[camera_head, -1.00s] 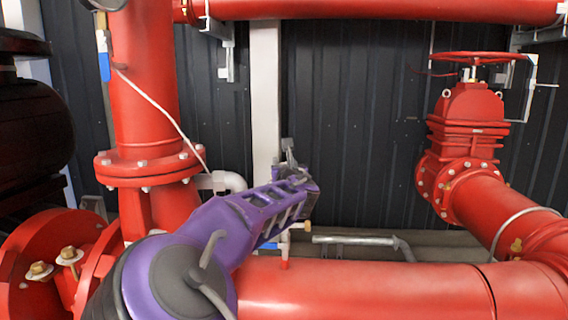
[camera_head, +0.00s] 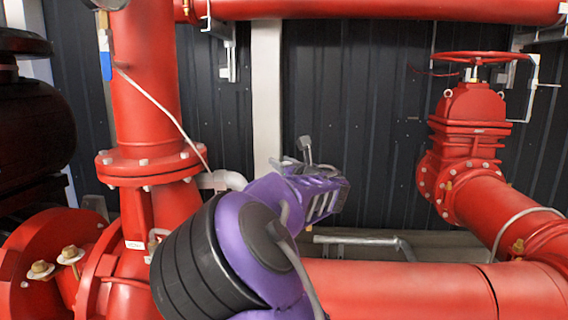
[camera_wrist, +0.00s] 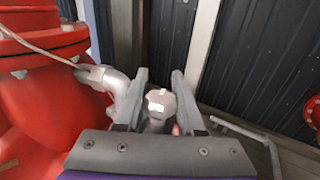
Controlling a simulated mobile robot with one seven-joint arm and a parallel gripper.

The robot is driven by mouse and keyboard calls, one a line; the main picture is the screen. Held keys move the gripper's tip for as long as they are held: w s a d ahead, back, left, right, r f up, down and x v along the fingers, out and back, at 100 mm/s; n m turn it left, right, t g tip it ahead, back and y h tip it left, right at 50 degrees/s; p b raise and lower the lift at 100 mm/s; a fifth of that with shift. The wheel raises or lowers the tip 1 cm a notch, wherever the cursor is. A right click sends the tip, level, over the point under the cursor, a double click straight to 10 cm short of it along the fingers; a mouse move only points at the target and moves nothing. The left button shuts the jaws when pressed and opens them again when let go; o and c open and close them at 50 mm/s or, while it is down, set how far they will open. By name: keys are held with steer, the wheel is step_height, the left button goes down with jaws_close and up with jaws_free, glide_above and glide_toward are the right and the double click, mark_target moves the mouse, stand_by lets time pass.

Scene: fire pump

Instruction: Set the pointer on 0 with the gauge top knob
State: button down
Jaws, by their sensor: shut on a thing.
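My gripper (camera_wrist: 159,76) reaches towards the dark wall in the wrist view, a grey finger on each side of a pale grey, faceted knob-like piece (camera_wrist: 159,103). It is shut on this piece, which looks like the gauge top knob. In the head view my gripper (camera_head: 308,152) is in front of the wall, above the horizontal red pipe, and my purple arm hides what it holds. I cannot make out the gauge's dial, pointer or 0 mark in either view.
A grey elbow pipe (camera_wrist: 112,82) is close to the left finger. A flanged red vertical pipe (camera_head: 145,90) stands on the left. A thick red pipe (camera_head: 400,287) runs below. A red valve with a handwheel (camera_head: 472,57) is at the right. The wall between has free room.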

steer(key=n+g+y, duration=0.3)
steer(key=s+a+n+g+y, duration=0.1)
steer(key=n+g+y, duration=0.1)
steer(key=n+g, duration=0.1)
steer(key=n+g+y, duration=0.3)
steer(key=g, duration=0.2)
steer(key=shift+s+a+y, duration=0.15)
steer(key=shift+s+y, duration=0.15)
steer(key=shift+s, duration=0.1)
steer(key=n+g+p, duration=0.1)
steer(key=g, duration=0.1)
steer(key=s+n+g+p, duration=0.1)
steer(key=n+g, duration=0.1)
steer(key=shift+a+r+y, duration=0.1)
steer(key=shift+y, duration=0.2)
steer(key=n+g+p, duration=0.1)
steer(key=g+p, duration=0.1)
steer(key=g, duration=0.1)
steer(key=shift+s+n+p, duration=0.15)
steer(key=shift+n+p, duration=0.15)
steer(key=shift+s+f+n+g+p, duration=0.2)
steer(key=shift+n+g+p, duration=0.3)
steer(key=shift+g+p, duration=0.3)
steer(key=c, duration=0.5)
jaws_free()
steer(key=shift+a, duration=0.1)
